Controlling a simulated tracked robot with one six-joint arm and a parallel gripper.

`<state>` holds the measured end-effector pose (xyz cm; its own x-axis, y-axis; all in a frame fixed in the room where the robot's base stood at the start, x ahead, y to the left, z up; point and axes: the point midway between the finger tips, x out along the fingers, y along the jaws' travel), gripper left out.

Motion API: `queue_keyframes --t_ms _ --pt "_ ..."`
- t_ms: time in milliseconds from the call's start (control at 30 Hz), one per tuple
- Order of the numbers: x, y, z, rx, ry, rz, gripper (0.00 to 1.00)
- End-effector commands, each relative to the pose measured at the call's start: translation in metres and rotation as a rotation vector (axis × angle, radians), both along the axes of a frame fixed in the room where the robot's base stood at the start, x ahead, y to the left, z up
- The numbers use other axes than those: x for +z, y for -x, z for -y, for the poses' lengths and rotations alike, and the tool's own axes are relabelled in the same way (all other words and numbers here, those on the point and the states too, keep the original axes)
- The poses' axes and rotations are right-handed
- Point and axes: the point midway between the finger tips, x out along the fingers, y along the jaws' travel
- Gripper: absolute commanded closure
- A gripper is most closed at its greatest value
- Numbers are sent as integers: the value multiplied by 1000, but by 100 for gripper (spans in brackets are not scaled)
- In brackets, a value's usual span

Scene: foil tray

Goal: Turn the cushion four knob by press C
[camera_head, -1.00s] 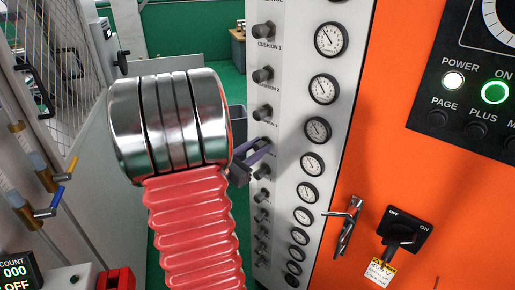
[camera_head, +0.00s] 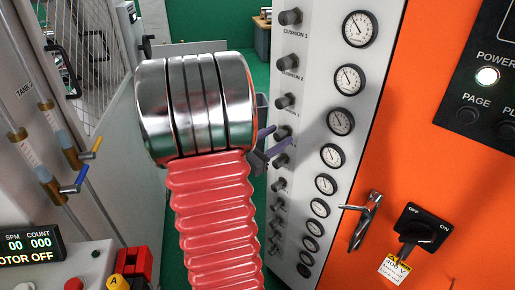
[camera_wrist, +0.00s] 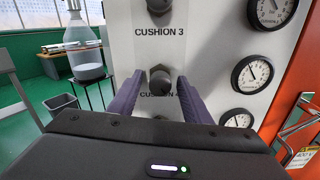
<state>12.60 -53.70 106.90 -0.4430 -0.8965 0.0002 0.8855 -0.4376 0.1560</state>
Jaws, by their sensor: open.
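The cushion four knob (camera_wrist: 160,78) is a dark round knob on the grey panel, with a "CUSHION 4" label under it. In the wrist view my gripper (camera_wrist: 159,78) is open, with one purple finger on each side of the knob. Small gaps show between the fingers and the knob, so it is not gripped. In the head view the knob (camera_head: 282,132) is small and partly covered by my gripper (camera_head: 278,139). How deep the fingers reach around it cannot be told.
The cushion three knob (camera_head: 284,100) is just above, with more knobs below. A column of gauges (camera_head: 341,121) runs to the right. A lever handle (camera_head: 365,220) and a rotary switch (camera_head: 414,233) are on the orange cabinet (camera_head: 425,120). A bin (camera_wrist: 66,108) stands on the floor.

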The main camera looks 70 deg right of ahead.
Motion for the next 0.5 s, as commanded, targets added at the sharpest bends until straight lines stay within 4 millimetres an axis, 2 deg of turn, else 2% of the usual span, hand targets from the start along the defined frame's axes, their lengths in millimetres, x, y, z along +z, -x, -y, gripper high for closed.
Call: queue_keyframes --t_ms 500 --pt "0 -30 -57 3 0 0 56"
